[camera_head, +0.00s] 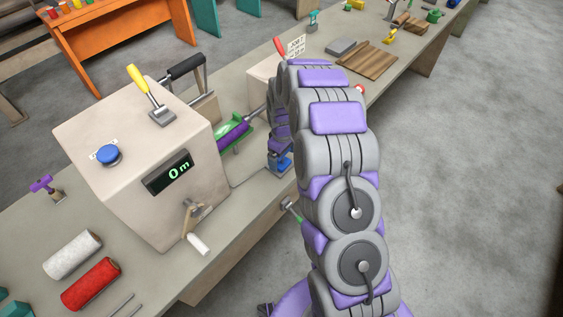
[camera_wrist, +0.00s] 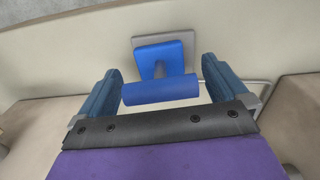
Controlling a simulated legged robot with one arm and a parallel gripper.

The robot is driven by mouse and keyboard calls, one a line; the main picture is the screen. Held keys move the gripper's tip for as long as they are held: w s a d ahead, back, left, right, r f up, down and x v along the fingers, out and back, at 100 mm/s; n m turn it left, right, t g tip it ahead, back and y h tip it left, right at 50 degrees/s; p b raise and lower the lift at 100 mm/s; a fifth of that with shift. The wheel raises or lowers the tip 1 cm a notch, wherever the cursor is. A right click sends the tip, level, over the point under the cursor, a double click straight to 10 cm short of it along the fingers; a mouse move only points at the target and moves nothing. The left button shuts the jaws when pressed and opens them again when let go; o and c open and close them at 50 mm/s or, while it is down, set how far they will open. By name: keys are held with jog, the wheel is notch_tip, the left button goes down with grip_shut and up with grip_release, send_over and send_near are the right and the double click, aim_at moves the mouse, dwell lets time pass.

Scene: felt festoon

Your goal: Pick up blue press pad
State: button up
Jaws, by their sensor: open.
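The blue press pad has a square plate (camera_wrist: 176,57) and a thick cylindrical handle (camera_wrist: 160,89) joined by a short stem. In the wrist view it stands in front of a grey square plate (camera_wrist: 137,41). My gripper (camera_wrist: 160,66) is open, with one dark blue finger on each side of the handle. Gaps show between the handle ends and both fingers, so I do not see a grip. In the head view my arm hides most of this spot; a small blue patch (camera_head: 284,162) shows just left of it, too covered to make out.
A beige machine box (camera_head: 85,195) with a blue button (camera_head: 109,156), yellow lever (camera_head: 145,85) and "0 m" display (camera_head: 168,172) stands left. White (camera_head: 72,255) and red (camera_head: 91,284) rolls lie in front. Wooden boards (camera_head: 367,59) lie farther along the bench. Floor at right is clear.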

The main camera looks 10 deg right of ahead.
jog(key=shift+d+r, duration=0.1)
jog(key=shift+d, duration=0.05)
jog(key=shift+c, duration=0.2)
jog(key=c, duration=1.1)
jog(key=shift+o, duration=0.2)
jog(key=shift+r, duration=0.1)
jog(key=shift+r+p, duration=0.4)
jog(key=shift+r, duration=1.15)
jog(key=shift+s+r, duration=0.15)
jog(key=shift+s, duration=0.15)
jog(key=s+r+p, duration=0.1)
jog(key=s, duration=1.4)
jog(key=shift+s+a+r, duration=0.2)
jog(key=shift+s+a, duration=0.05)
jog(key=shift+a, duration=0.1)
